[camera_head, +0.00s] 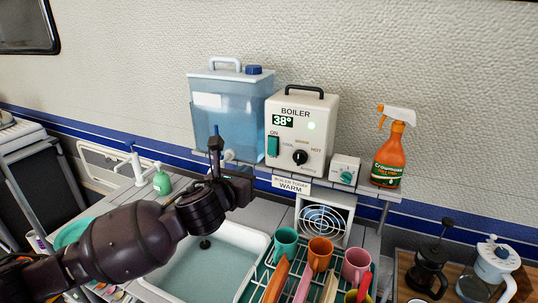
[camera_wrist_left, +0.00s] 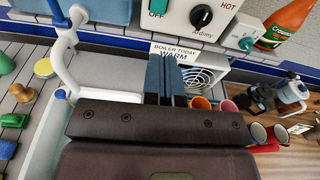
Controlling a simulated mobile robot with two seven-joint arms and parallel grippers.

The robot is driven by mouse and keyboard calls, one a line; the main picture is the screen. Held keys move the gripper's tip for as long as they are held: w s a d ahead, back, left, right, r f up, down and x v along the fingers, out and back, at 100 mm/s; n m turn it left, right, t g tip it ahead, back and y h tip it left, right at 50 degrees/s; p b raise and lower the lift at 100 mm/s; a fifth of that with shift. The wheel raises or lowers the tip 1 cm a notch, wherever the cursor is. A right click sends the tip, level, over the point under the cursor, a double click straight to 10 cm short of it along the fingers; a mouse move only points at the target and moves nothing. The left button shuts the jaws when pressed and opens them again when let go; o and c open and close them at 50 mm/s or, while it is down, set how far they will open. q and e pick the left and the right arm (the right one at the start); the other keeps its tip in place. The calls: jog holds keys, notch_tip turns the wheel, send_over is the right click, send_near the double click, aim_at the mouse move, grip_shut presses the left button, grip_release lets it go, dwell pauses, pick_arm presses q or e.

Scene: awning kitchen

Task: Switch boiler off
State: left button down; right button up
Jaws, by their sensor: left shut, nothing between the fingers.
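The white boiler (camera_head: 322,112) stands on a shelf against the wall. Its display (camera_head: 283,121) reads 38° and a pale green light (camera_head: 311,125) shows on its front. A green rocker switch (camera_head: 272,147) sits at the front left under the label ON. A black knob (camera_head: 300,157) is to its right. My right gripper is out of view.
A blue water tank (camera_head: 222,103) with a tap stands left of the boiler. A small white box with a dial (camera_head: 344,171) and an orange spray bottle (camera_head: 389,155) stand to the right. Below are a sink (camera_head: 205,268) and a rack with several cups (camera_head: 284,240).

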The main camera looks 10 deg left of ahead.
aim_at(271, 150)
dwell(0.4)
pick_arm(q)
jog(key=p+x, duration=0.1)
jog(key=x, duration=1.3)
jog(key=shift+p, duration=0.35)
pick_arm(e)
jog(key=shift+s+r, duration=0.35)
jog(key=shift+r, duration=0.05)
pick_arm(q)
jog(key=shift+w+f+t+b, duration=0.2)
jog(key=shift+t+b, duration=0.1)
jog(key=shift+b, duration=0.75)
jog(key=shift+t+b, duration=0.4)
jog(key=shift+b, duration=0.45)
jog(key=shift+w+f+t+b, duration=0.15)
jog(key=shift+t+b, duration=0.35)
jog(key=shift+b, duration=0.65)
jog(key=shift+r, duration=0.35)
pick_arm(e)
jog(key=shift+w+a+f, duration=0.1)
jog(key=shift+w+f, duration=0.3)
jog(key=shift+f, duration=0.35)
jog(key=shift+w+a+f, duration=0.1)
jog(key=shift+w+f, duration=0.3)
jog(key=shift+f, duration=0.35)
pick_arm(q)
jog(key=shift+a, duration=0.1)
jog(key=shift+f, duration=0.1)
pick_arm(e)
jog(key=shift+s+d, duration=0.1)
